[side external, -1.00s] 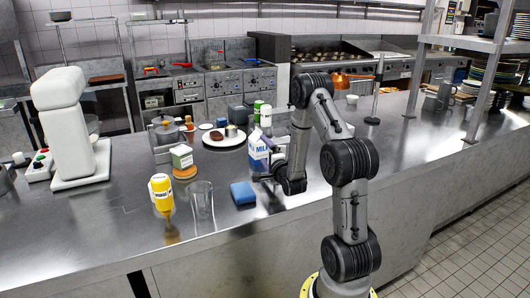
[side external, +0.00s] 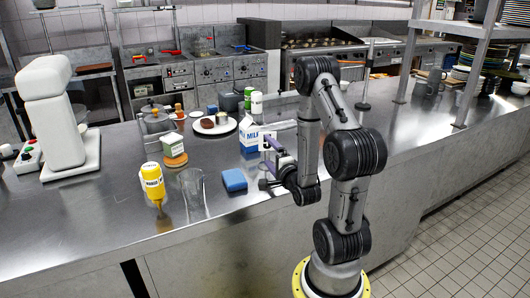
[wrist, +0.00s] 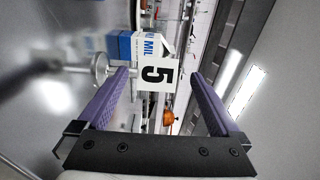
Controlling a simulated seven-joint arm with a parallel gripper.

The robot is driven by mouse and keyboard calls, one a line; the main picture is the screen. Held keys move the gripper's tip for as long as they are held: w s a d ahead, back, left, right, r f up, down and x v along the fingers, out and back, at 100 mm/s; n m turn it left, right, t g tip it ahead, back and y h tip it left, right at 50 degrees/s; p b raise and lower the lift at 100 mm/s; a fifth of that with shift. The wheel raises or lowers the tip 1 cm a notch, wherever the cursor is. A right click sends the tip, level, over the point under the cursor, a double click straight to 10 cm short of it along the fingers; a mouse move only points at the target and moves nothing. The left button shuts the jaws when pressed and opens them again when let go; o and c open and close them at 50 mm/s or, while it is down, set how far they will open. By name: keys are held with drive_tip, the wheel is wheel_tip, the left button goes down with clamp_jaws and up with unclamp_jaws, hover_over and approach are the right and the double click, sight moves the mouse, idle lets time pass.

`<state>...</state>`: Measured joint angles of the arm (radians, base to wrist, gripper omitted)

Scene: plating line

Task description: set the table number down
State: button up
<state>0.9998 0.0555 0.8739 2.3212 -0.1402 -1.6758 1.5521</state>
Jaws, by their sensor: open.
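The table number (wrist: 155,78) is a white card with a black 5 on a thin stem with a round metal base (wrist: 98,68). In the side external view the card (side external: 267,141) shows in front of the milk carton. It appears upright with its base on the steel counter, though the contact is hidden in the side view. My gripper (wrist: 160,76) is open, purple fingers apart. In the wrist view the card lies between the fingertips, nearer the left finger, with a gap to the right one. In the side view my gripper (side external: 272,152) is low over the counter.
The milk carton (side external: 251,136) stands just behind the card. A blue block (side external: 234,180), a clear glass (side external: 191,190) and a yellow bottle (side external: 153,182) are to the left. A plate (side external: 214,125) with food is farther back. The counter (side external: 400,130) to the right is mostly clear.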

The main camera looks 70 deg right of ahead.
drive_tip(key=w+a+n+y, duration=0.1)
drive_tip(key=w+a+n, duration=0.1)
drive_tip(key=w+a+r+n+y, duration=0.1)
drive_tip(key=w+a+n+y, duration=0.1)
drive_tip(key=w+n, duration=0.1)
drive_tip(key=w+a+r+n+y, duration=0.1)
drive_tip(key=w+a+n, duration=0.1)
drive_tip(key=shift+w+r+n+y, duration=0.25)
drive_tip(key=shift+w+n+y, duration=0.05)
drive_tip(key=shift+w, duration=0.05)
drive_tip(key=a+r+n+g+y, duration=0.1)
drive_tip(key=a+r+n+y, duration=0.25)
drive_tip(key=a+n, duration=0.6)
drive_tip(key=s+a+r+n+g+y, duration=0.3)
drive_tip(key=s+a+n+g+y, duration=0.2)
drive_tip(key=s+a+n, duration=0.5)
drive_tip(key=s+a, duration=0.5)
drive_tip(key=shift+a+n, duration=0.35)
drive_tip(key=shift+a, duration=0.05)
drive_tip(key=shift+r+y, duration=0.1)
drive_tip(key=shift+y, duration=0.15)
